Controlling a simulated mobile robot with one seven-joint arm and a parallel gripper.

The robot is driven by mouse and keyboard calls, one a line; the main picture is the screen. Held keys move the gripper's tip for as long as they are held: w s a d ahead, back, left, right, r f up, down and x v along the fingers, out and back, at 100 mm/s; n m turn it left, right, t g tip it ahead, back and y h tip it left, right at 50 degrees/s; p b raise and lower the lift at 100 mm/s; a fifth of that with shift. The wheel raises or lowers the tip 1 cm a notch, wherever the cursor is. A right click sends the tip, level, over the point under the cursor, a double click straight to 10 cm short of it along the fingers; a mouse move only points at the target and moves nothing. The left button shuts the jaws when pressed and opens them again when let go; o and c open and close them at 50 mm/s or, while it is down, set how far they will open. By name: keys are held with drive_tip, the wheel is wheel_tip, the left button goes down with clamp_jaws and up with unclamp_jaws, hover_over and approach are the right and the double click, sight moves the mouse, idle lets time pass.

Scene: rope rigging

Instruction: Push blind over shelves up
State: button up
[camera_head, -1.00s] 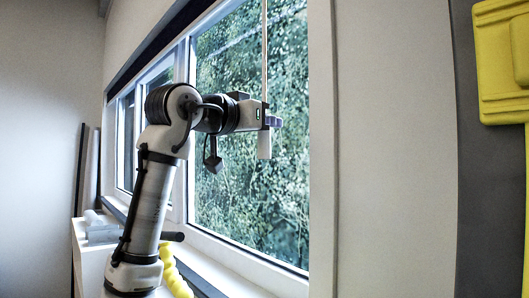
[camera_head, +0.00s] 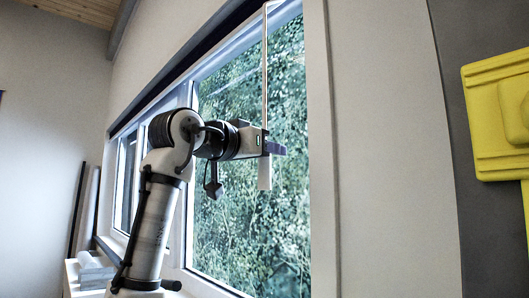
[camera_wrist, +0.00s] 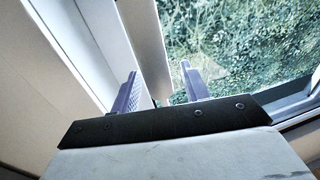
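A long thin white rod (camera_head: 265,60) with a wider lower end (camera_head: 265,178) hangs upright in front of the window. A dark strip (camera_head: 190,55) runs along the window's top edge; I cannot tell whether it is the rolled-up blind. My gripper (camera_head: 277,149) is at the rod, a little above its lower end. In the wrist view, my gripper's two purple fingers (camera_wrist: 160,88) stand apart, with the white rod (camera_wrist: 146,45) passing between them. Gaps show on both sides of the rod, so it looks unclamped. No shelves are clearly in view.
The window (camera_head: 240,220) with foliage outside lies behind my arm. A plain wall (camera_head: 385,150) and a yellow object (camera_head: 495,130) are on the right. White furniture with a clear item (camera_head: 92,270) is at lower left. The room's left side looks open.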

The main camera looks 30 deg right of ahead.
drive_tip(key=shift+f, duration=0.1)
drive_tip(key=shift+s+a+b, duration=0.15)
drive_tip(key=shift+a+b, duration=0.15)
drive_tip(key=shift+a, duration=0.05)
drive_tip(key=b+v, duration=0.4)
drive_tip(key=v, duration=0.9)
